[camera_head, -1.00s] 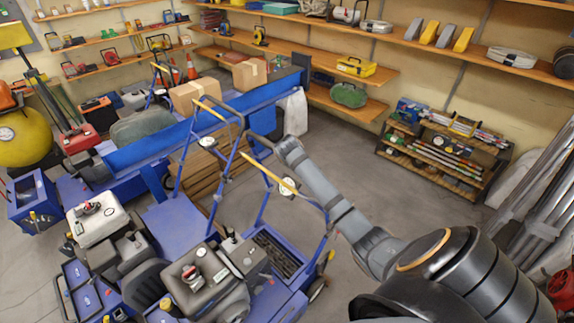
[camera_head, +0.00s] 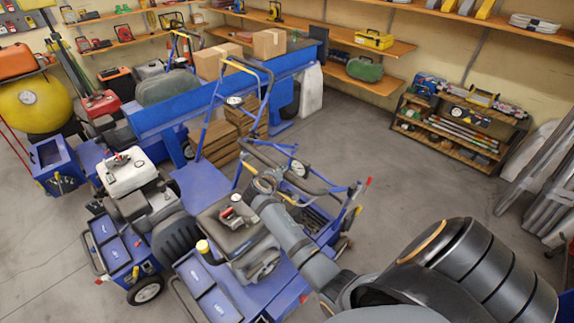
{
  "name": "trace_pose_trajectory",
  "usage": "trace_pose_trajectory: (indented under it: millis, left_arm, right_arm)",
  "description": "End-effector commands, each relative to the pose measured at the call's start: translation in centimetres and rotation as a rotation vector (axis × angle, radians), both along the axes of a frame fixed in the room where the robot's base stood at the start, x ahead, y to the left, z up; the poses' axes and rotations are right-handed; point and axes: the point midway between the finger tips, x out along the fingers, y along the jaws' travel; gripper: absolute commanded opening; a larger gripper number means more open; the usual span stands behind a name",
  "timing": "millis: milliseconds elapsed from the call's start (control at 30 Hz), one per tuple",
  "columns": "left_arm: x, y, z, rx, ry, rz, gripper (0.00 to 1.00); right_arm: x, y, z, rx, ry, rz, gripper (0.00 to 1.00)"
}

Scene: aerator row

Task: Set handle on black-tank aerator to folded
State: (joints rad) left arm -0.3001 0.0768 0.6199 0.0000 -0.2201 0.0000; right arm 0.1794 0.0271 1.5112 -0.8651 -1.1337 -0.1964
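The black-tank aerator (camera_head: 218,237) stands at the lower middle, with a dark tank and a red-and-silver engine part on top. Its handle (camera_head: 318,182) lies low over the machine's right side, with dark bars, a round gauge and a yellow grip partly behind my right arm. My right gripper (camera_head: 262,186) is at the arm's tip, over the tank's rear edge and close to the handle bars. I cannot tell whether it touches them or how its fingers stand. The white-tank aerator (camera_head: 132,176) stands to the left, with a raised yellow-gripped handle (camera_head: 242,68) behind. My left gripper is out of view.
A long blue machine (camera_head: 170,115) and cardboard boxes (camera_head: 218,60) stand behind. A shelf rack (camera_head: 455,135) is at the right, and grey pipes (camera_head: 540,195) lean at the far right. Open concrete floor (camera_head: 400,205) lies between the aerator and the rack.

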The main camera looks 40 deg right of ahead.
Motion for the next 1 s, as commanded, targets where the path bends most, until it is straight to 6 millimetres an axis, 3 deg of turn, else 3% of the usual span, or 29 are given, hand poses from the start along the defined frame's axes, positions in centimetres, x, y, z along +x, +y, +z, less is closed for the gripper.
trace_pose_trajectory:
  millis: [200,667,700,867,1000]
  left_arm:
    - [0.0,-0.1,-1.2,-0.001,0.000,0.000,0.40]
    - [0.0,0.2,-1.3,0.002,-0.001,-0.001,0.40]
    - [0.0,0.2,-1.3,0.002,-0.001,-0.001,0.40]
    - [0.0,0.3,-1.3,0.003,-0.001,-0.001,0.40]
    - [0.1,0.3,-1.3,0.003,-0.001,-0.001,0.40]
  right_arm:
    - [-0.1,1.1,-2.0,-0.003,-0.002,-0.001,0.00]
    - [-0.2,1.2,-2.3,-0.005,-0.001,-0.003,0.00]
    - [-0.2,1.2,-2.3,-0.005,0.000,-0.002,0.30]
    - [-0.2,1.2,-2.3,-0.005,0.000,-0.002,0.50]
    - [-0.2,1.2,-2.3,-0.004,0.000,-0.002,0.50]
